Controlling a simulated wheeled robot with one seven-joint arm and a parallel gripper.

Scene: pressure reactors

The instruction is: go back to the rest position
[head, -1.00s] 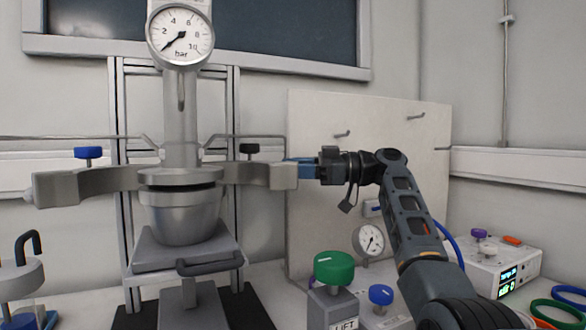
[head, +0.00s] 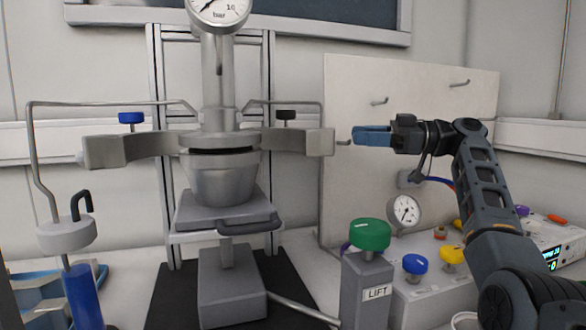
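My gripper (head: 371,135) shows in the head view, right of the reactor, with its blue fingers pointing left. Its fingertips are a small gap away from the right clamp half (head: 307,142) in the picture. I see the fingers from the side, so I cannot tell whether they are open or shut. No held object shows at the fingertips. The two grey clamp halves stand spread out to either side of the reactor, the left clamp half (head: 118,150) on the far side from my gripper. The steel reactor vessel (head: 222,178) sits under its lid on the lift platform.
A pressure gauge (head: 220,8) tops the reactor column. The lift post with a green knob (head: 370,234) stands below my arm. A control box with a blue knob (head: 415,264) is beside it. A pale panel with hooks (head: 440,90) is behind my gripper. A blue cylinder (head: 82,295) stands left.

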